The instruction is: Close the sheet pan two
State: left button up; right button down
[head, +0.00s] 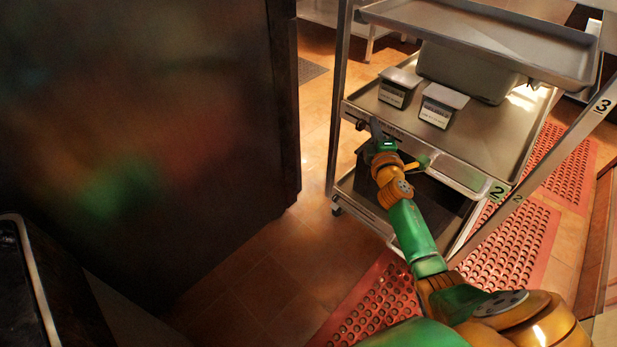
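Sheet pan two (500,143) is the middle metal tray of the rolling rack, with a green "2" tag at its front right corner. Its front edge runs from the left rack post down to that tag. It holds small lidded containers and a larger metal bin. My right arm reaches up from the lower right, and my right gripper (370,128) is at the left part of the pan's front edge. The gripper is small and seen from behind, so I cannot tell whether its fingers are open or touch the edge. My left gripper is not in view.
An upper tray (490,38) sits above pan two, and a dark bin (430,205) stands on the level below. A "3" tag is on the right rail (575,135). A large dark panel (140,130) fills the left. Red perforated mats (370,305) lie on the tiled floor.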

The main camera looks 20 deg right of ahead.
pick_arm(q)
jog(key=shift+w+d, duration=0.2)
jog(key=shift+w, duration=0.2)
pick_arm(e)
jog(key=shift+w+d+r, duration=0.1)
jog(key=shift+d+r, duration=0.2)
jog(key=shift+d, duration=0.05)
jog(key=shift+r, duration=0.15)
